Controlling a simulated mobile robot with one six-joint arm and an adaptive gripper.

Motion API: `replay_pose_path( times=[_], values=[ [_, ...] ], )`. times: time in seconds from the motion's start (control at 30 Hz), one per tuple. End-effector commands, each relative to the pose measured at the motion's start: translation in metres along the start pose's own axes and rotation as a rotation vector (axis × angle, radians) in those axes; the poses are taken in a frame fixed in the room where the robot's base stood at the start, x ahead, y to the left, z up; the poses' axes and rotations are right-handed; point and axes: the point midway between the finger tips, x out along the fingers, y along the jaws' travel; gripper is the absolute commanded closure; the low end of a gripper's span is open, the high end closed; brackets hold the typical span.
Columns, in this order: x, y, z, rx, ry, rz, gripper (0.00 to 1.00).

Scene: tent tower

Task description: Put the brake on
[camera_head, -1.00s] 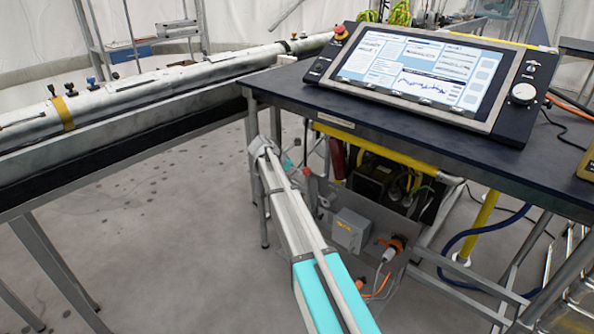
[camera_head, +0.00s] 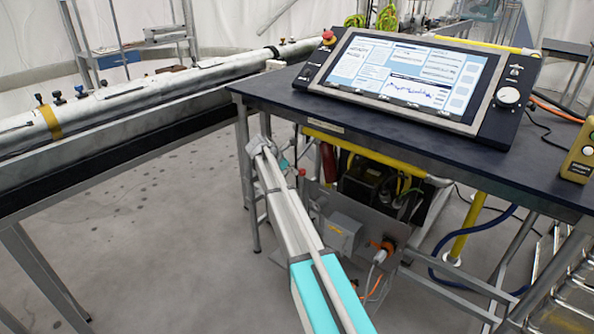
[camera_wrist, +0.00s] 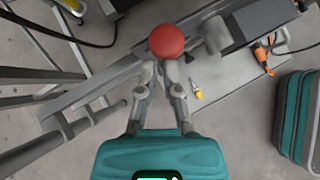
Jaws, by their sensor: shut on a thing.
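A red ball knob (camera_wrist: 167,40) tops a lever in the wrist view, likely the brake lever. My gripper (camera_wrist: 161,64) has its two fingers closed together right at the knob's near side. The knob hides the exact contact and most of the lever below it. In the head view the red knob (camera_head: 302,172) is small, under the table's left part.
A dark table (camera_head: 420,135) with a tilted control screen (camera_head: 405,80) stands above the lever. A grey box (camera_head: 340,233) and an orange plug (camera_head: 382,247) sit close on the right. A long pipe (camera_head: 120,110) runs along the left. Open floor (camera_head: 150,250) lies between.

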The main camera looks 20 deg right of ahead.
Motion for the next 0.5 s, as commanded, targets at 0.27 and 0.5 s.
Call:
replay_pose_path(
  times=[0.27,0.5],
  values=[
    [-0.002,0.002,0.002,0.005,-0.016,0.000,1.00],
    [-0.026,0.003,-0.020,0.001,-0.007,0.000,1.00]
  ],
)
